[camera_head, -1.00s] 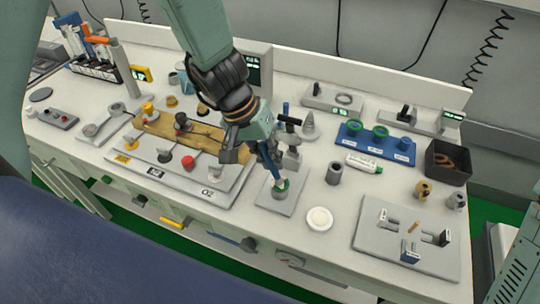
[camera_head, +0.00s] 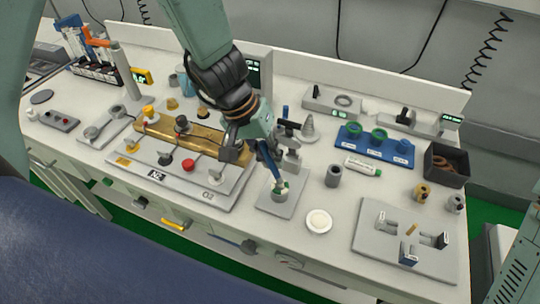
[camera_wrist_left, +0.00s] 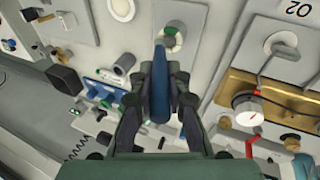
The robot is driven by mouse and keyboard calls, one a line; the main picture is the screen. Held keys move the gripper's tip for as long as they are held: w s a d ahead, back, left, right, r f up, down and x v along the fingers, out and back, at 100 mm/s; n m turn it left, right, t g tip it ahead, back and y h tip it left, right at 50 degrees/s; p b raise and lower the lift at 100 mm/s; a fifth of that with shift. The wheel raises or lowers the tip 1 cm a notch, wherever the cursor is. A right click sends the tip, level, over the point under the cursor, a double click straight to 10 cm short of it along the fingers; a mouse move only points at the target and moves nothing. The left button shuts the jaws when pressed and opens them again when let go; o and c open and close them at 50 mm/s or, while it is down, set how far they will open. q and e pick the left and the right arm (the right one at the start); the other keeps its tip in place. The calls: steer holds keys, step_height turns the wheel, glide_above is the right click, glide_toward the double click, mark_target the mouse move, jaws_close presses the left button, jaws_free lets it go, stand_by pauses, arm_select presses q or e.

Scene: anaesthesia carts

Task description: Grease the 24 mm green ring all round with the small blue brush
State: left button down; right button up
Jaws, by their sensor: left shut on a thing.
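My left gripper (camera_head: 262,146) is shut on the small blue brush (camera_head: 269,162) and points it down. The brush also shows upright between the fingers in the wrist view (camera_wrist_left: 160,88). Its lower end is at the green ring (camera_head: 281,184), which sits around a light post on a grey plate (camera_head: 291,204). The ring also shows just beyond the brush in the wrist view (camera_wrist_left: 171,30). Whether the bristles touch the ring I cannot tell. My right gripper is not in view.
A white round dish (camera_head: 318,221) lies right of the plate. A blue rack (camera_head: 374,145) with green rings, a white tube (camera_head: 363,166) and a grey cylinder (camera_head: 333,175) stand farther right. A stepped grey panel with a brass block (camera_head: 201,142) is close on the left.

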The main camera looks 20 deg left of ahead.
arm_select(q)
steer(key=shift+s+r+p, duration=0.1)
steer(key=shift+r+p, duration=1.8)
steer(key=shift+r, duration=0.95)
steer(key=shift+f, duration=0.25)
steer(key=f+b, duration=0.3)
steer(key=b, duration=0.1)
steer(key=f+b, duration=0.2)
steer(key=shift+a+f, duration=0.3)
steer(key=shift+a, duration=0.1)
steer(key=shift+f+b, duration=0.65)
steer(key=shift+b, duration=0.15)
stand_by(1.0)
steer(key=shift+r+p, duration=2.8)
steer(key=shift+r, duration=0.8)
